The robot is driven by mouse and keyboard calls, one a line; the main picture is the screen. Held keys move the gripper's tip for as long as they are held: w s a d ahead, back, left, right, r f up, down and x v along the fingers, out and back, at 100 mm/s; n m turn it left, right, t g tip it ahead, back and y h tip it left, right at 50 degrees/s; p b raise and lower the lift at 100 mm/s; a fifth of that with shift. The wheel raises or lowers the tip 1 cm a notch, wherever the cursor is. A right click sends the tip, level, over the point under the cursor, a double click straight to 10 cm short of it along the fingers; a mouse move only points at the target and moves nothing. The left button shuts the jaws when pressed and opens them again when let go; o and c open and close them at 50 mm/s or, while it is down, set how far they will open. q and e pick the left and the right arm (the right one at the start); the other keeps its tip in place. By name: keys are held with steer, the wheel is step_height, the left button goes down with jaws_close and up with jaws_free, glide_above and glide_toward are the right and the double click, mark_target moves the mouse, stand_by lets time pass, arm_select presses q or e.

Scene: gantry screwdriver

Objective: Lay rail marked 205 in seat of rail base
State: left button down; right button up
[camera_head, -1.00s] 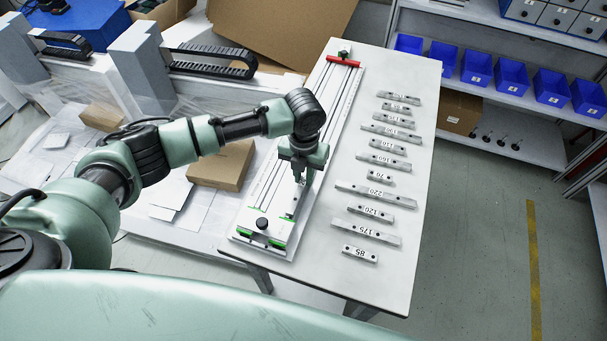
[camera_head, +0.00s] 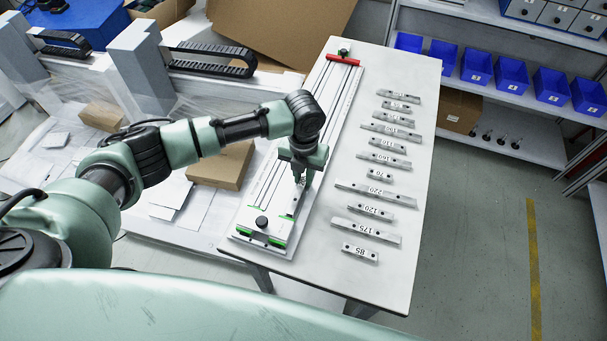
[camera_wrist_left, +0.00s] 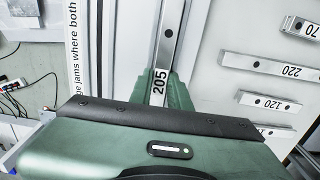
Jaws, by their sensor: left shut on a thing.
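My left gripper (camera_head: 301,178) is shut on the rail marked 205 (camera_wrist_left: 165,50), a straight grey metal bar with holes, and is over the near half of the rail base. In the left wrist view the bar runs away between the green fingers (camera_wrist_left: 160,92), its number next to them. In the head view only a short piece of the rail (camera_head: 295,207) shows below the gripper. The rail base (camera_head: 328,92) is a long pale fixture with a red far end and green near end. The gripper hides the contact between rail and seat. My right gripper is not in view.
Several other numbered rails lie in a column to the right, among them 220 (camera_head: 375,193), 120 (camera_head: 371,211), 175 (camera_head: 366,231) and 85 (camera_head: 360,253). A black knob (camera_head: 262,222) stands on the base's near end.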

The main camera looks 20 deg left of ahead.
arm_select(q)
steer(key=c, duration=1.3)
jaws_free()
steer(key=shift+o, duration=0.2)
steer(key=shift+f, duration=0.1)
step_height(320, 180, up, 8)
steer(key=shift+f+b, duration=0.1)
steer(key=shift+b, duration=0.25)
step_height(320, 180, up, 7)
steer(key=p, duration=0.8)
glide_above(304, 180)
